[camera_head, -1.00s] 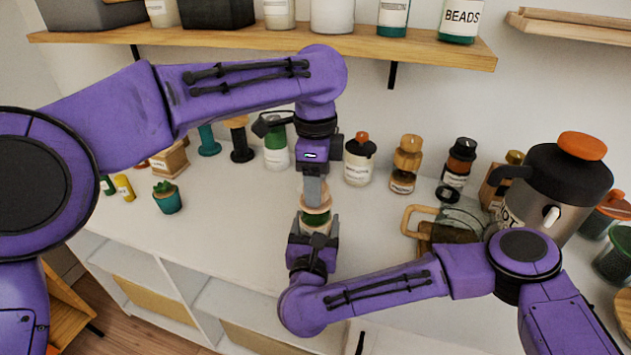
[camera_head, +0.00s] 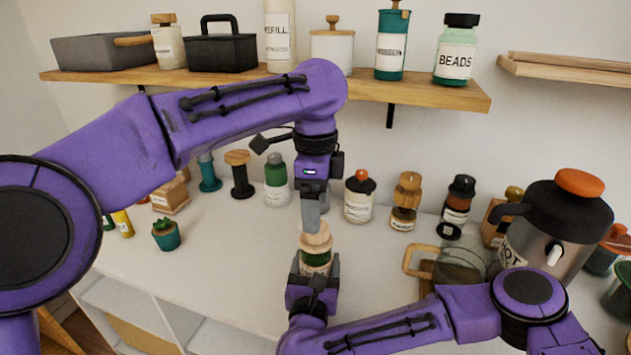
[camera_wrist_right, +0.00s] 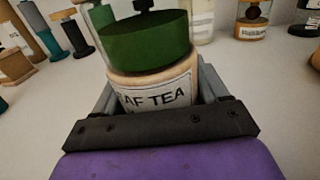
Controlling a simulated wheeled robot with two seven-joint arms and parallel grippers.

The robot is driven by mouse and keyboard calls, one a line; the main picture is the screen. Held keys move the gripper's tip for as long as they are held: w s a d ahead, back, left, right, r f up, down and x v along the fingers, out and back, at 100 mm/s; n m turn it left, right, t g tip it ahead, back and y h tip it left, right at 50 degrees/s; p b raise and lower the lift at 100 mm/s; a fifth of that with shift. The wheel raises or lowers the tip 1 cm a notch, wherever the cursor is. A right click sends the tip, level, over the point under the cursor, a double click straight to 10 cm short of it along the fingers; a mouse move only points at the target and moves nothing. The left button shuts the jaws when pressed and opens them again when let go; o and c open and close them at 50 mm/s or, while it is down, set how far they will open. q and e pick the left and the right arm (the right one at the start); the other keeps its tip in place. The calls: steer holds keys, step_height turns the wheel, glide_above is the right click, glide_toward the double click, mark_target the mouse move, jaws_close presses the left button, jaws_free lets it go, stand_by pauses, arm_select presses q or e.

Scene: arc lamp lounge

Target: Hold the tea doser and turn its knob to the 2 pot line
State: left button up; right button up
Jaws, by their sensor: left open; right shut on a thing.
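The grey fingers are on both sides of the jar. My left gripper (camera_head: 312,222) points straight down at the doser's pale top and is open. Its fingers overlap the top's edge, so contact is unclear. I cannot make out the pot lines.
Several jars stand along the wall, including a green-lidded one (camera_head: 277,185) and an orange-knobbed one (camera_head: 359,198). A large pot (camera_head: 545,240) and a glass vessel with a wooden handle (camera_head: 458,265) are at right. A wall shelf (camera_head: 270,88) runs above.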

arm_select(q)
step_height(320, 180, up, 8)
stand_by(0.5)
arm_select(e)
steer(key=o, duration=1.4)
